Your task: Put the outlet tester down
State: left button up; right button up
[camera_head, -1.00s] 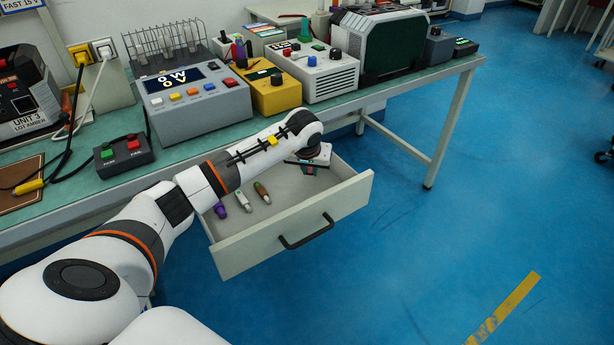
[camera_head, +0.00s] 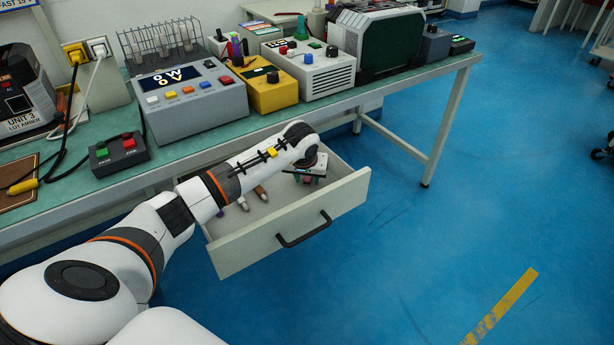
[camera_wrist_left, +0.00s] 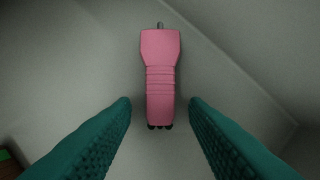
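A pink device with a ribbed grip, a thin metal tip and small dark feet or prongs, likely the outlet tester (camera_wrist_left: 160,70), lies on the grey drawer floor in the left wrist view. My left gripper (camera_wrist_left: 160,110) is open, with one teal finger on each side of its lower end and a gap on both sides. In the head view my left gripper (camera_head: 309,180) reaches down into the right part of the open drawer (camera_head: 250,249). The device is mostly hidden there. My right gripper is not in view.
Small pen-like items (camera_head: 260,192) lie in the drawer left of the gripper, partly behind my arm. The bench (camera_head: 400,87) above carries a grey meter box (camera_head: 200,112), a yellow box (camera_head: 272,95) and a red-and-green button box (camera_head: 119,155). A drawer wall stands close beside the gripper.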

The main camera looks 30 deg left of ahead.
pick_arm(q)
jog(key=shift+r, duration=0.2)
jog(key=p+v, duration=0.1)
jog(key=v, duration=1.1)
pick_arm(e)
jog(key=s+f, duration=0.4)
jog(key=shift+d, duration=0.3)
pick_arm(q)
jog(key=shift+f, duration=0.1)
